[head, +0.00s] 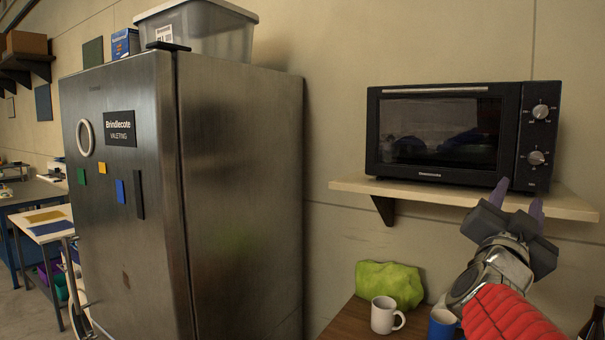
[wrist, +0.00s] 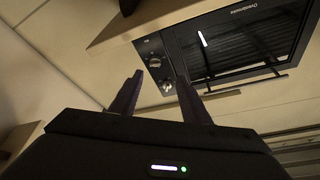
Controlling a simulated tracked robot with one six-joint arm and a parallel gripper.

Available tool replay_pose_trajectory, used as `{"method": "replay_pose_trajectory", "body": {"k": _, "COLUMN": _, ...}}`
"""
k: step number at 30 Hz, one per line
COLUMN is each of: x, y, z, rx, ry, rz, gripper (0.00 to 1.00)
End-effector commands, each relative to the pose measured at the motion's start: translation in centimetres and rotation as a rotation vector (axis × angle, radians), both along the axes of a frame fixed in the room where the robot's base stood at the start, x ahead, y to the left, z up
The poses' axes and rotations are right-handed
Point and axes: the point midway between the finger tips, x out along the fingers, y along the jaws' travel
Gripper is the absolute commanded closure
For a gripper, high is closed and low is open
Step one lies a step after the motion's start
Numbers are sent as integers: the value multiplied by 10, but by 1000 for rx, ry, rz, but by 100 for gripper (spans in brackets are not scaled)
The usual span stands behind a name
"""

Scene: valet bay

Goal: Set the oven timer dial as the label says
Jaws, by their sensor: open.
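The black oven (head: 440,132) sits on a wall shelf in the head view. Its right-hand panel carries an upper dial (head: 540,111) and a lower dial (head: 536,158), with markings too small to read. I cannot tell which is the timer. My gripper (head: 518,196) is open and empty, fingers pointing up, in front of the shelf below the dials. In the wrist view the oven (wrist: 235,45) appears upside down, its dials beyond the open fingers of my gripper (wrist: 160,80). The fingers appear apart from the dials. I cannot make out a label giving a setting.
The shelf (head: 350,186) juts out below the oven. Under it, a table holds a white mug (head: 385,315), a blue mug (head: 442,323) and a green bag (head: 390,282). A steel fridge (head: 240,200) stands at left, with a Brindlecote sign (head: 120,128).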

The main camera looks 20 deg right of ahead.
Motion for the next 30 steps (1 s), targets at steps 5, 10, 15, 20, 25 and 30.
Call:
{"method": "replay_pose_trajectory", "body": {"k": 5, "x": 35, "y": 40, "z": -24, "rx": 33, "ry": 104, "rz": 151, "gripper": 57}}
{"method": "replay_pose_trajectory", "body": {"k": 10, "x": 72, "y": 109, "z": -70, "rx": 84, "ry": 285, "rz": 370, "gripper": 57}}
{"method": "replay_pose_trajectory", "body": {"k": 15, "x": 87, "y": 182, "z": -124, "rx": 124, "ry": 494, "rz": 573, "gripper": 57}}
{"method": "replay_pose_trajectory", "body": {"k": 20, "x": 79, "y": 248, "z": -180, "rx": 156, "ry": 703, "rz": 740, "gripper": 57}}
{"method": "replay_pose_trajectory", "body": {"k": 25, "x": 47, "y": 304, "z": -238, "rx": 179, "ry": 945, "rz": 878, "gripper": 57}}
{"method": "replay_pose_trajectory", "body": {"k": 30, "x": -2, "y": 345, "z": -292, "rx": 189, "ry": 1200, "rz": 977, "gripper": 57}}
